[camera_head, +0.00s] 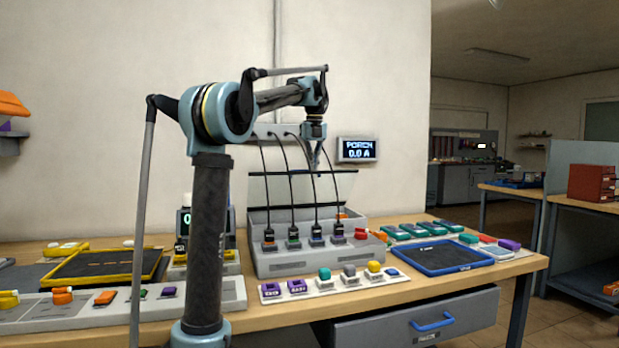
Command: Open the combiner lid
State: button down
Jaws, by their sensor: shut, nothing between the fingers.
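The combiner is a grey box (300,259) on the workbench, with several black cables running down to plugs along its front. Its lid looks like a clear panel with dark edges (270,189), raised at a steep tilt above the box, behind the cables. My gripper (318,172) points down at the lid's top edge, right of its middle. Its fingers are shut with nothing visible between them. I cannot tell whether the fingertips touch the lid or stand in front of or behind it.
A wall display (358,150) reads "PORCH 0.0 A". A strip with coloured blocks (336,283) lies before the combiner. A blue-rimmed tray (486,263) is at the right, a yellow-rimmed tray (66,281) at the left. A drawer with a blue handle (433,322) is below the bench top.

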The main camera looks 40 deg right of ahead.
jog(key=w+d+r, duration=0.2)
jog(key=w+d, duration=0.1)
jog(key=w, duration=0.6)
jog(key=shift+w+d, duration=0.2)
jog(key=shift+d, duration=0.2)
jog(key=shift+r, duration=0.1)
dwell(0.6)
notch_tip(320, 180, up, 6)
jog(key=t, duration=0.4)
send_over(310, 174)
jog(key=s+d, duration=0.1)
jog(key=d, duration=0.2)
jog(key=s+a+f+t+h, duration=0.35)
jog(key=s+a+f, duration=0.4)
jog(key=s, duration=0.25)
jog(key=w+d+f, duration=0.1)
jog(key=w, duration=0.1)
jog(key=w+f, duration=0.2)
jog(key=w, duration=0.1)
jog(key=w+d+f, duration=0.1)
jog(key=w+f, duration=0.1)
jog(key=w, duration=0.1)
jog(key=shift+w+d, duration=0.2)
jog(key=shift+d, duration=0.15)
jog(key=shift+w+d+r, duration=0.25)
jog(key=shift+w+r, duration=0.1)
jog(key=shift+w, duration=0.2)
